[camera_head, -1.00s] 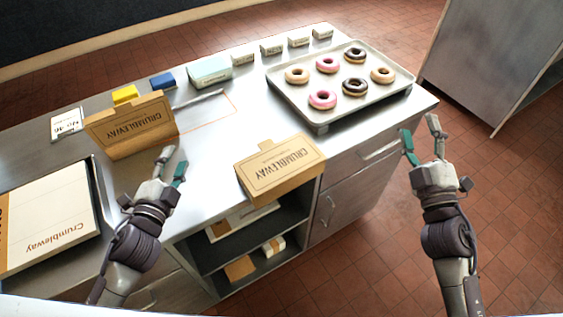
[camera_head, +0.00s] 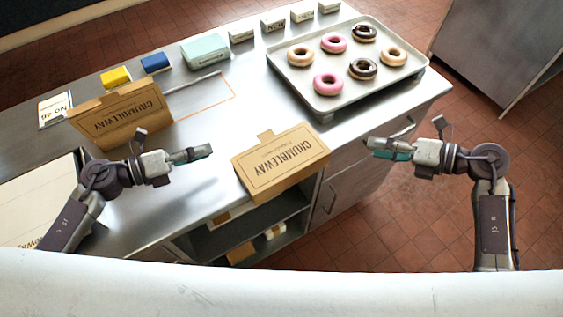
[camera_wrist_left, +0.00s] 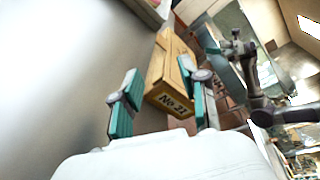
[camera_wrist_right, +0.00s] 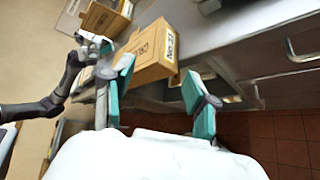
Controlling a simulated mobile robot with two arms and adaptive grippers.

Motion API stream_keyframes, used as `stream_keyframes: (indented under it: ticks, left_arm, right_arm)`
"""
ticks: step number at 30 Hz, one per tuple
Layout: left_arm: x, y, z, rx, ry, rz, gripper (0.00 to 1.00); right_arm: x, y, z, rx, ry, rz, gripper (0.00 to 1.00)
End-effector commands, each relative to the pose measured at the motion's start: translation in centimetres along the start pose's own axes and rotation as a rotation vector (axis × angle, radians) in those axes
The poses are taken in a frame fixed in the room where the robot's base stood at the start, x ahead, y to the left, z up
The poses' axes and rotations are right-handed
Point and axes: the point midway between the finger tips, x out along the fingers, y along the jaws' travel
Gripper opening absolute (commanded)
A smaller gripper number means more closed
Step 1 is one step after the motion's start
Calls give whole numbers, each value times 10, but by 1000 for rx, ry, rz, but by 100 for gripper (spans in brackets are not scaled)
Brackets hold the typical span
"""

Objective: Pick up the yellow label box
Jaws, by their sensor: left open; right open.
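A cardboard Crumbleway box (camera_head: 282,163) sits at the counter's front edge, lid face up. Neither gripper holds anything. The label is not visible in the head view.
Another Crumbleway box (camera_head: 122,112) stands behind my left gripper, near a "No 46" card (camera_head: 55,107). Small yellow (camera_head: 116,77) and blue (camera_head: 156,63) blocks lie behind. A tray (camera_head: 325,108) of several donuts is at the back right. Shelves open below the counter front.

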Motion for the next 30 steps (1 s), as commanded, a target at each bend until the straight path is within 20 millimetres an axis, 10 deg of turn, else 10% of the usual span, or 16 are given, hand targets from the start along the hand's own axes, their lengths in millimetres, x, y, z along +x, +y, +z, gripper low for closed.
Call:
stream_keyframes:
  ticks: [30]
  left_arm:
    - [137, -1, 1, -2, -2, -2, 44]
  right_arm:
    - [137, 1, 0, 1, -1, 2, 58]
